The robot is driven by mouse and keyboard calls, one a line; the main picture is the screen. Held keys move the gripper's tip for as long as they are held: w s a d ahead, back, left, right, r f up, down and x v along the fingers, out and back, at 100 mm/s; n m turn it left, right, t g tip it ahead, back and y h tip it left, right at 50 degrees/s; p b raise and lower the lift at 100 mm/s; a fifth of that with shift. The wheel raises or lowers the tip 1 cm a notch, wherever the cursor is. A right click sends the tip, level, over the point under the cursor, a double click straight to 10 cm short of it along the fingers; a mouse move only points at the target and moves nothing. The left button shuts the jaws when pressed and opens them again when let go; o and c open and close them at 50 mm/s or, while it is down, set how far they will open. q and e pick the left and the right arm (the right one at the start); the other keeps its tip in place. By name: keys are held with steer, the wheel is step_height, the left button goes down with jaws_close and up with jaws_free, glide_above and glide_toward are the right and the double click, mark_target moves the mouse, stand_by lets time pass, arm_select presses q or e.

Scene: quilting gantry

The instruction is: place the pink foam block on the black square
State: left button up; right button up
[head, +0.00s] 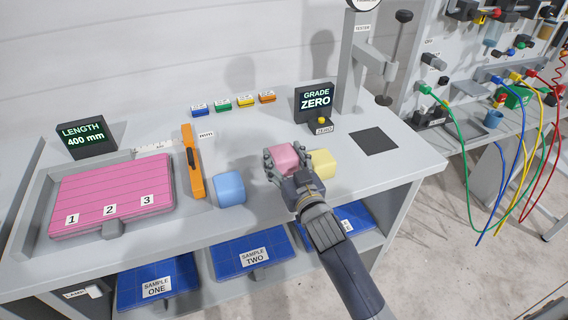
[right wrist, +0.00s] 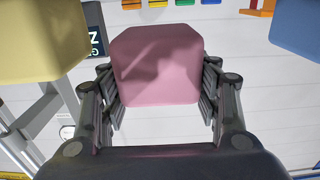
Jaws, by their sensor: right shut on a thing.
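The pink foam block (head: 284,157) is between the fingers of my right gripper (head: 283,163), which is shut on it. In the right wrist view the pink block (right wrist: 157,66) fills the space between the fingers of the right gripper (right wrist: 160,95). The black square (head: 374,141) lies flat and bare on the table, right of the gripper in the head view. I cannot tell how far the block is above the table. My left gripper is not in view.
A yellow block (head: 321,163) stands close to the right of my gripper, and a blue block (head: 230,188) to its left. The tester stand (head: 356,60) rises behind the black square. A ZERO button (head: 320,124) and the GRADE display (head: 315,102) stand behind the gripper.

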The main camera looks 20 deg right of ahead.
mark_target(288, 175)
steer(key=shift+w+d, duration=0.1)
steer(key=shift+w, duration=0.2)
steer(key=shift+f, duration=1.75)
steer(key=shift+f, duration=0.15)
steer(key=o, duration=0.5)
steer(key=shift+c, duration=0.2)
